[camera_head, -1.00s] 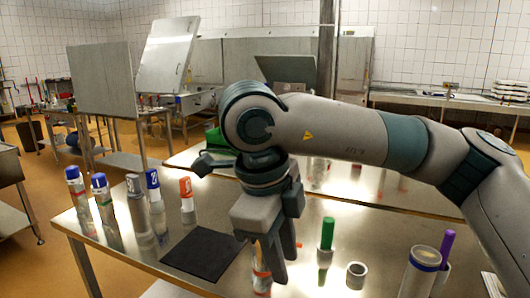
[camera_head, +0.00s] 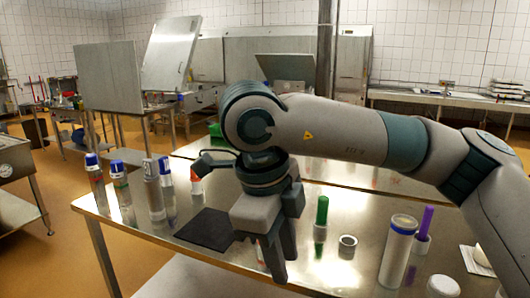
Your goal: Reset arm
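My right arm reaches in from the right edge across the steel table (camera_head: 300,262). My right gripper (camera_head: 282,268) points down over the table's front part, to the right of a black mat (camera_head: 207,229). Its two fingers stand apart with nothing visible between them. My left gripper is out of view.
Several capped bottles (camera_head: 153,190) stand at the table's left. To the right stand a green marker in a holder (camera_head: 321,214), a ring (camera_head: 348,243), a large white cylinder (camera_head: 397,252) and a purple marker (camera_head: 426,222). A second steel table lies behind.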

